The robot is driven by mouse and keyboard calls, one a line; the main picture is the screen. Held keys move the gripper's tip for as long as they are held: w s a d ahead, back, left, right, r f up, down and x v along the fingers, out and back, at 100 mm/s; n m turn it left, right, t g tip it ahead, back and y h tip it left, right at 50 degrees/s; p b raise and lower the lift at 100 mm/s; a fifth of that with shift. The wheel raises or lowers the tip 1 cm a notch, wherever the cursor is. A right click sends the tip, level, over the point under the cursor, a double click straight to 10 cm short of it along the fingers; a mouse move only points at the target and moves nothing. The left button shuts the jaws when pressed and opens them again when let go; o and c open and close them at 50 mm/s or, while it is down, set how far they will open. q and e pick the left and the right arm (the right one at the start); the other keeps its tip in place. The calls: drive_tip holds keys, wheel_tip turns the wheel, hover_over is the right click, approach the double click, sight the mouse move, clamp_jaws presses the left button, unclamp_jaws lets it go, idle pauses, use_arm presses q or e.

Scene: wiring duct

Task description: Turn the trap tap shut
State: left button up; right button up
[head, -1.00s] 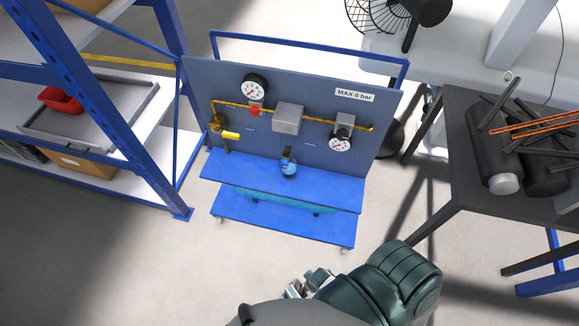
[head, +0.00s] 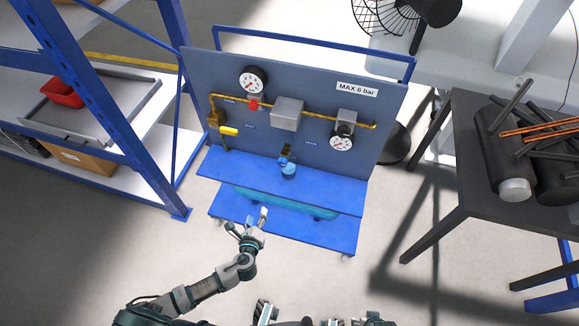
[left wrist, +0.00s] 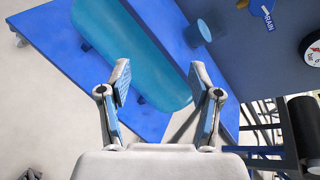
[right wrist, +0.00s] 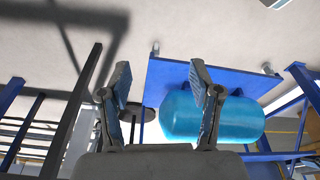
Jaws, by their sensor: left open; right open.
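A blue tap handle (head: 284,160) sits low on the grey panel, above a small blue cup (head: 288,170) on the cart's shelf. In the left wrist view a blue handle (left wrist: 262,7) next to a DRAIN label is cut by the top edge, with the blue cup (left wrist: 198,33) below left of it. My left gripper (head: 250,222) is open and empty, in front of the lower shelf and apart from the tap. It also shows open in the left wrist view (left wrist: 160,75). My right gripper (right wrist: 160,75) is open and empty, facing the cart's underside.
The panel (head: 210,75) carries a brass pipe, a yellow lever (head: 229,130), a red knob (head: 253,104), gauges and a "MAX 6 bar" sign. A teal tank (right wrist: 195,115) hangs under the shelf. A blue rack (head: 150,150) stands left, a dark table (head: 460,160) right.

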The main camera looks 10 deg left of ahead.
sight(281, 165)
use_arm(q)
drive_tip(key=w+d+r+m+t+h+b, duration=0.1)
drive_tip(key=w+d+r+m+t+h, duration=0.2)
drive_tip(key=r+m, duration=0.6)
use_arm(e)
drive_tip(key=v, duration=0.6)
use_arm(q)
drive_tip(key=shift+t, duration=0.6)
drive_tip(key=w+b, duration=0.1)
drive_tip(key=w, duration=0.3)
drive_tip(key=w+d, duration=0.1)
drive_tip(key=w, duration=0.4)
drive_tip(key=w+b, duration=0.1)
drive_tip(key=w, duration=0.4)
drive_tip(key=shift+w+d+f+b, duration=0.15)
drive_tip(key=shift+w+d+b, duration=0.1)
drive_tip(key=shift+b, duration=0.1)
drive_tip(key=shift+w, duration=0.55)
use_arm(e)
drive_tip(key=w+a+r+t+y, duration=0.1)
drive_tip(key=w+a+r+t, duration=0.1)
drive_tip(key=w+t, duration=0.3)
drive_tip(key=shift+w+a+t, duration=0.35)
drive_tip(key=shift+w+t, duration=0.05)
drive_tip(key=shift+w, duration=1.9)
use_arm(q)
drive_tip(key=c, duration=1.2)
drive_tip(key=shift+o, duration=0.2)
use_arm(e)
drive_tip(key=shift+f, duration=0.1)
